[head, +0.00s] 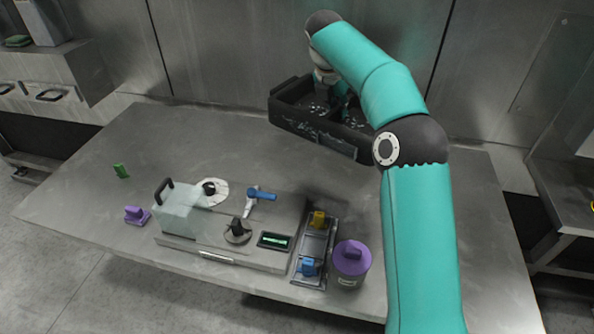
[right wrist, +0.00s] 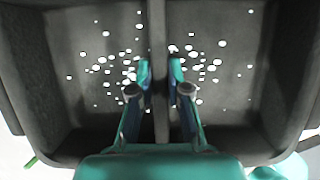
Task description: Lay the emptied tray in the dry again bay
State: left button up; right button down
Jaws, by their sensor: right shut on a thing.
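The tray (head: 318,137) is a dark, two-compartment box at the back of the steel table. It also shows in the right wrist view (right wrist: 30,90), with white specks on the floor of both compartments; I cannot tell whether they are holes or bits. My right gripper (right wrist: 161,78) is shut on the tray's middle divider, one finger on each side. In the head view my right arm covers the tray's right end and part of the gripper. The tray appears raised above the table, by how much I cannot tell. No bay marked dry again is readable. My left gripper is out of view.
A grey machine (head: 225,250) with a clear box, knobs, a blue-handled lever (head: 262,194) and a small display stands at the front. Beside it are a rack (head: 314,246) with yellow and blue pieces and a purple-lidded canister (head: 350,265). The table's left rear is clear.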

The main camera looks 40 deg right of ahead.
notch_tip(320, 180, down, 19)
jog(key=shift+r+b, duration=0.1)
jog(key=shift+b, duration=0.5)
jog(key=c, duration=1.1)
grip_release()
jog(key=shift+c, duration=0.2)
